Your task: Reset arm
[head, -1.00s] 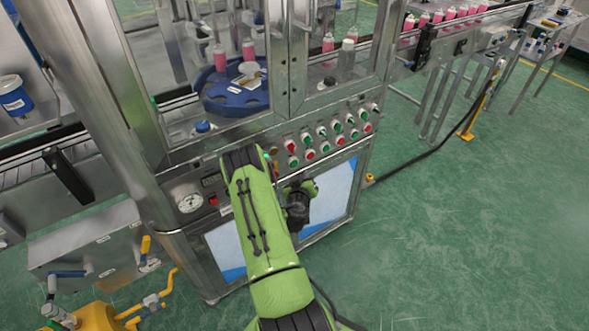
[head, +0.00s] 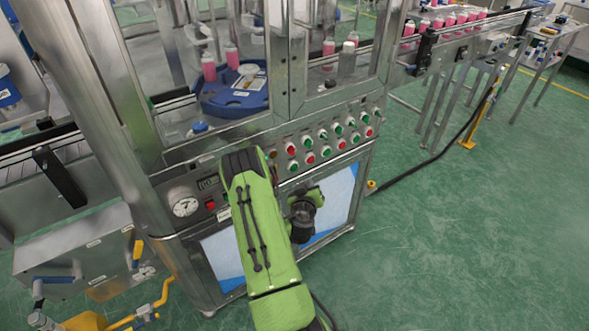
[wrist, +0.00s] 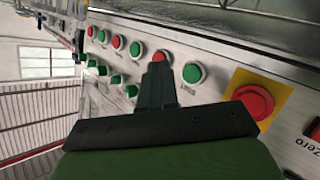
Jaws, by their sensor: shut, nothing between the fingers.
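My gripper (wrist: 158,67) shows in the wrist view with its dark fingers together and nothing between them. It points toward the button panel (wrist: 205,98) of the machine. Its tips overlap the lower part of a red button (wrist: 161,56) in the picture; I cannot tell whether they touch it. In the head view my green arm reaches up in front of the machine's lower front, and the fingers cannot be made out there. The same button panel (head: 329,138) shows just right of the arm's upper end.
A red emergency button on a yellow plate (wrist: 259,97) is close on the right in the wrist view. A pressure gauge (head: 186,207) is left of my arm. A blue turntable (head: 232,98) with pink bottles sits behind the machine's windows. Green floor (head: 450,250) is open to the right.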

